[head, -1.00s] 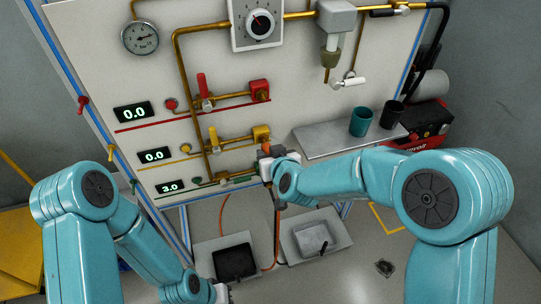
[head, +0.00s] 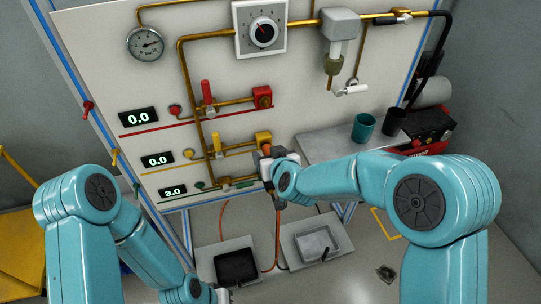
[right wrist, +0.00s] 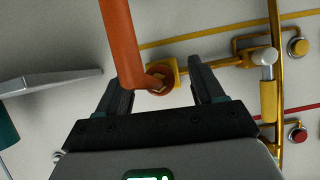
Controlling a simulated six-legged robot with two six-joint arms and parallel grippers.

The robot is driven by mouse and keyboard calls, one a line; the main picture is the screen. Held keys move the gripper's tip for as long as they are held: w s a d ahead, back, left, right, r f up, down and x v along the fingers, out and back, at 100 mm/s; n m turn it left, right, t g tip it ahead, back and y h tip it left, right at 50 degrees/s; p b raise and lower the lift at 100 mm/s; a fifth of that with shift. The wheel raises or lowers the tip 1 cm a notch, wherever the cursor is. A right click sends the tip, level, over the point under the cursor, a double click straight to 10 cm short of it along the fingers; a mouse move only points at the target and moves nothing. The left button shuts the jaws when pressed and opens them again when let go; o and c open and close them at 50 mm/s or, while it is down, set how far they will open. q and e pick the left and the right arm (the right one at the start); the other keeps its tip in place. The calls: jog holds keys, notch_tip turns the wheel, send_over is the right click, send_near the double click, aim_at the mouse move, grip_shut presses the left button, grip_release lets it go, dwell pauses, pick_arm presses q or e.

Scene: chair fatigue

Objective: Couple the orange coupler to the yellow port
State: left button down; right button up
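The yellow port (head: 263,138) is a block at the right end of the middle pipe run on the panel. It also shows in the right wrist view (right wrist: 180,66). The orange coupler (right wrist: 159,79) shows in front of the yellow port, with a thick orange length (right wrist: 121,40) running to the top of that view. In the head view the coupler (head: 266,150) is small and partly hidden by my gripper. I cannot tell whether it is seated. My right gripper (right wrist: 160,82) has its fingers apart on either side of the coupler. My left gripper (head: 223,295) is cut off at the bottom edge.
A red port (head: 262,97) with its valve sits above and a green line (head: 237,182) below. A grey shelf (head: 325,145) with two cups (head: 363,127) juts out at the right. Two trays (head: 237,266) lie on the floor below, with an orange hose near them.

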jog(key=v, duration=1.6)
jog(key=shift+s+d, duration=0.1)
jog(key=s+d+f+m+g+h+p, duration=0.1)
jog(key=s+d+f+g, duration=0.1)
jog(key=d+f, duration=0.35)
jog(key=s+d+f+g+h+p, duration=0.1)
jog(key=s+d+f+g+p, duration=0.1)
jog(key=f, duration=0.6)
jog(key=s+d+f+m+g+p, duration=0.1)
jog(key=s+d+f+g, duration=0.15)
jog(key=f, duration=0.35)
jog(key=s+a+f+m+g+y, duration=0.1)
jog(key=s+f+m+g+y, duration=0.1)
jog(key=s+f, duration=0.6)
jog(key=s+m+g, duration=0.1)
jog(key=s+g, duration=0.1)
jog(key=s, duration=0.3)
jog(key=shift+a+g, duration=0.35)
jog(key=shift+a, duration=0.05)
